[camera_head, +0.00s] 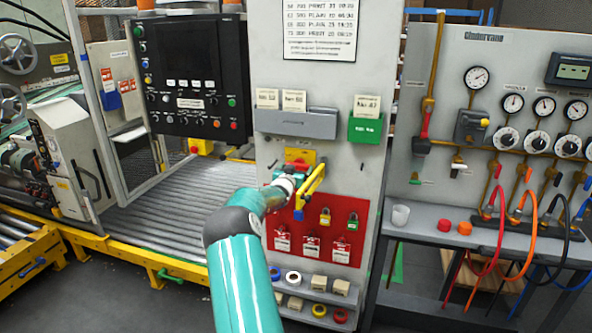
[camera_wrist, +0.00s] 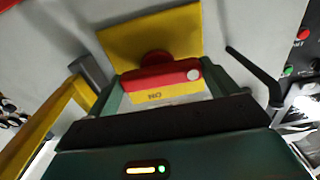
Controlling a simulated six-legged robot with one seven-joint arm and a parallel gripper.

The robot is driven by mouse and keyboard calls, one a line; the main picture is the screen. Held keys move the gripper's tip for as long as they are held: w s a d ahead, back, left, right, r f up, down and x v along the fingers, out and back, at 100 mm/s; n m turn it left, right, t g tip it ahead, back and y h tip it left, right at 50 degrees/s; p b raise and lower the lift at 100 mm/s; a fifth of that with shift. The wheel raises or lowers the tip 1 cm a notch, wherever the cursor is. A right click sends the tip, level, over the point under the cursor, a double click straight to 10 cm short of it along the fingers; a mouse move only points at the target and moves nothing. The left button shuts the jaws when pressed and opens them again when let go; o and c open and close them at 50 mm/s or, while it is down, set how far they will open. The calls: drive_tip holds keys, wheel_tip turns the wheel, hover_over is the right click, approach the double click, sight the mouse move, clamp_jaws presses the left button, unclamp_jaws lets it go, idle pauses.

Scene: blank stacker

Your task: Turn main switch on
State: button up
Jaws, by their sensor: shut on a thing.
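The main switch is a red rotary handle (camera_wrist: 160,77) on a yellow square plate (camera_wrist: 150,35) in the wrist view. The plate also shows on the grey panel in the head view (camera_head: 300,156), where my gripper partly covers it. The handle lies roughly level across the wrist picture, with a yellow strip with lettering (camera_wrist: 165,97) below it. My gripper (camera_wrist: 162,84) has its green fingers to the left and right of the handle and is shut on it. In the head view my gripper (camera_head: 298,170) is at the panel, its fingertips hard to make out.
A yellow bar (camera_head: 312,181) stands out beside my gripper. Below is a red board (camera_head: 308,215) with padlocks and tags, then a shelf of small parts. Card holders (camera_head: 297,122) sit above. A black control box (camera_head: 195,70) hangs left; a gauge panel (camera_head: 470,50) stands right.

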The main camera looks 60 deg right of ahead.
drive_tip(key=m, duration=0.4)
drive_tip(key=shift+s+m, duration=0.1)
drive_tip(key=shift+m, duration=0.2)
drive_tip(key=m, duration=0.4)
drive_tip(key=shift+r+m, duration=0.1)
drive_tip(key=shift+m, duration=0.2)
drive_tip(key=m, duration=0.4)
drive_tip(key=shift+m, duration=2.2)
drive_tip(key=o, duration=0.8)
drive_tip(key=shift+a, duration=0.1)
drive_tip(key=s+a, duration=0.2)
drive_tip(key=a, duration=1.1)
drive_tip(key=shift+a, duration=0.25)
